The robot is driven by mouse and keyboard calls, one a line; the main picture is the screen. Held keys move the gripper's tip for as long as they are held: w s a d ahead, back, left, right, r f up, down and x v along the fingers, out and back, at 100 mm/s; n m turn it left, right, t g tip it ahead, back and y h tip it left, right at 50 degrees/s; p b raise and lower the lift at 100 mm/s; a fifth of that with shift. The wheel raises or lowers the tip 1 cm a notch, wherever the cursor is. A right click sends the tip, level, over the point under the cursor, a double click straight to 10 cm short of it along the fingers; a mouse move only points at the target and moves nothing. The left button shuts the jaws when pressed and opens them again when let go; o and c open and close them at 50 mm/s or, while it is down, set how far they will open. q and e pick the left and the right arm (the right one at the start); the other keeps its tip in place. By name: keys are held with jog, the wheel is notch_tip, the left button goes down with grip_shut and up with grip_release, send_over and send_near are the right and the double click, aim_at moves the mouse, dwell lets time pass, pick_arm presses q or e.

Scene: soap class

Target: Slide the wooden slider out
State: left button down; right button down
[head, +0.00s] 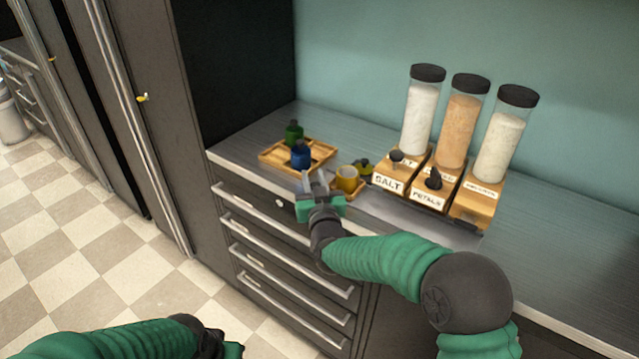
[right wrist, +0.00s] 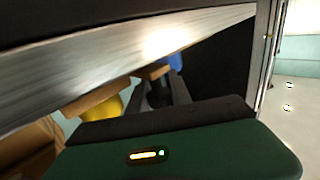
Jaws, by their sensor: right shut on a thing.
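My right gripper (head: 313,182) is at the counter's front edge, shut at the near corner of a wooden tray (head: 272,157). In the right wrist view, a wooden edge (right wrist: 154,72) shows at the fingers, but the exact contact is partly hidden. A blue bottle (head: 301,155) and a green bottle (head: 293,133) stand on the tray. Wooden dispenser bases labelled SALT (head: 388,182) and PETALS (head: 426,198) stand to the right. I cannot tell which wooden piece is the slider. My left gripper (head: 222,345) is low at the bottom, its jaws unclear.
A yellow cup (head: 347,178) stands on a small wooden piece just right of my right gripper. Tall jars with black lids (head: 463,120) top the dispensers. Drawers with long handles (head: 290,262) lie below the counter. The counter (head: 575,250) is clear at the right.

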jog(key=shift+a+r, duration=0.15)
dwell(0.3)
jog(key=c, duration=1.5)
grip_release()
jog(key=shift+w, duration=0.1)
jog(key=o, duration=0.3)
jog(key=shift+w+a, duration=0.1)
jog(key=shift+a, duration=0.15)
jog(key=shift+s, duration=0.2)
jog(key=s+d, duration=0.3)
jog(key=s, duration=1.3)
jog(key=shift+f, duration=0.2)
jog(key=shift+d, duration=0.1)
